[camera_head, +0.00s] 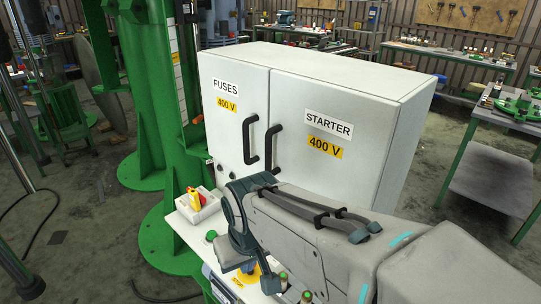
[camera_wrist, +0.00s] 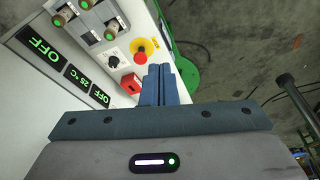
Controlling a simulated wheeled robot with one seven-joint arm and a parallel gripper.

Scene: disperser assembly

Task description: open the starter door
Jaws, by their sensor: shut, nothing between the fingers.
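The starter door (camera_head: 318,168) is the right door of a white cabinet in the head view. It carries a "STARTER" label and a yellow "400 V" label, and it looks closed. Its black handle (camera_head: 273,146) stands upright near the left edge. The lower part of the door is hidden behind my arm. My gripper (camera_wrist: 158,73) shows in the wrist view with its two blue-grey fingers together and nothing between them. It is over the control panel side, apart from the door handle, which does not show in the wrist view.
The fuses door (camera_head: 231,112) is closed, with its own black handle (camera_head: 249,140). A control panel (camera_wrist: 92,62) with displays, a red emergency stop button (camera_wrist: 139,57) and switches lies close to my fingers. A green column (camera_head: 160,100) stands left of the cabinet. Workbenches stand behind.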

